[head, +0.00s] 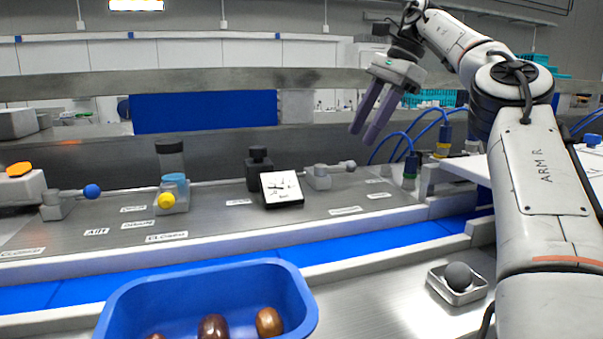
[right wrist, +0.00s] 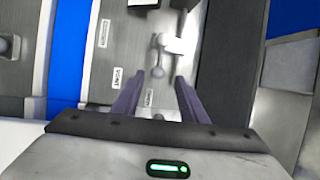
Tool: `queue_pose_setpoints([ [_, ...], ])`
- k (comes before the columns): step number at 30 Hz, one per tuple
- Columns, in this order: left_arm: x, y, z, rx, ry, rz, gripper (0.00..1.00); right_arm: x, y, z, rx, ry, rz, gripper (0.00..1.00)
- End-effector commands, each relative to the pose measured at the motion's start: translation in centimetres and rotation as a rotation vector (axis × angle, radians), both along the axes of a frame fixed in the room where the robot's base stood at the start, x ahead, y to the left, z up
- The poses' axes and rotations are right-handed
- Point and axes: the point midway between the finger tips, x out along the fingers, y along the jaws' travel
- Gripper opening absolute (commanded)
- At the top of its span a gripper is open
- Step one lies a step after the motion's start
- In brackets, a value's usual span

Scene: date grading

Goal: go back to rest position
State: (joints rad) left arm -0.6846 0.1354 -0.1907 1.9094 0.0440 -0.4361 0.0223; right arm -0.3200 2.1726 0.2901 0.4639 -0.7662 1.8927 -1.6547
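My right gripper (head: 362,135) hangs in the air above the back of the workbench, right of the dial gauge. Its two purple fingers point down and stand apart with nothing between them. In the right wrist view the same gripper (right wrist: 158,79) shows a clear gap between its fingers, with the grey panel below. My right arm comes in from the right edge and is raised. My left gripper is not in view in either picture.
A blue bin (head: 205,277) with brown dates (head: 270,321) stands at the front. Behind it runs a blue conveyor belt (head: 375,241). A grey panel (head: 330,203) carries a white dial gauge (head: 282,187) and ball-ended levers. A small metal tray (head: 437,283) holds a dark ball (head: 458,275).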

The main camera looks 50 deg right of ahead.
Motion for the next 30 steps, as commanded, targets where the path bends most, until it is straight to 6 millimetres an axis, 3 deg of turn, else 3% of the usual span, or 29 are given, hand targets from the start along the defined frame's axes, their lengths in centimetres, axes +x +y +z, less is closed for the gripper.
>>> queue_pose_setpoints([
  [17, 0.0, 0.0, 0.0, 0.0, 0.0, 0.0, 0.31, 0.1, 0.0, -0.2, 0.001, -0.001, 0.0, 0.39],
  [25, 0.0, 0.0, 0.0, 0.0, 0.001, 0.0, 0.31, 0.9, 0.6, -2.4, 0.003, 0.0, 0.005, 0.39],
  [30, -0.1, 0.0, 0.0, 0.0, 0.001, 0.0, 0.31, 1.8, 1.1, -4.9, 0.005, 0.004, 0.003, 0.39],
])
